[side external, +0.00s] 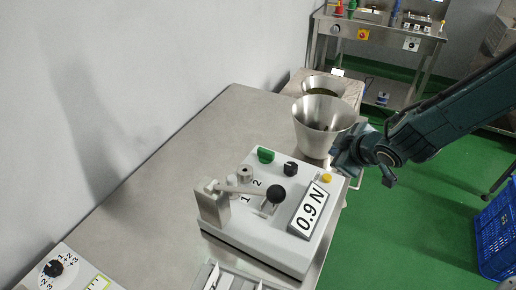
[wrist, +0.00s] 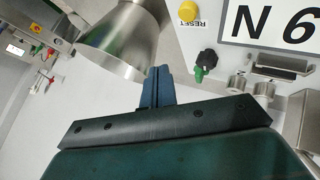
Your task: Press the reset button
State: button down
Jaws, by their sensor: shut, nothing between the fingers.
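The yellow reset button (side external: 326,178) sits on the far right corner of a white control box (side external: 225,228). In the wrist view, the yellow button (wrist: 187,15) shows near the top, beside an upside-down "RESET" label. My gripper (side external: 343,157) is beyond the box's far right corner, close to the button but apart from it. In the wrist view, my gripper (wrist: 156,85) has its blue fingers shut and empty, below the button in the picture. How high the fingertips are above the box is hard to tell.
A steel cone-shaped cup (side external: 322,120) stands right beside my gripper. The box carries a green knob (side external: 265,155), a black knob (side external: 290,168), a lever with a black ball (side external: 277,194) and a "0.9 N" display (side external: 309,209). A blue crate (side external: 497,235) stands at the right.

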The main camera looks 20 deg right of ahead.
aim_at(330, 180)
jog(key=shift+f, duration=3.1)
jog(key=shift+f, duration=0.15)
jog(key=shift+f, duration=0.25)
jog(key=shift+f, duration=0.55)
dwell(1.0)
jog(key=shift+r, duration=0.95)
jog(key=shift+r, duration=2.5)
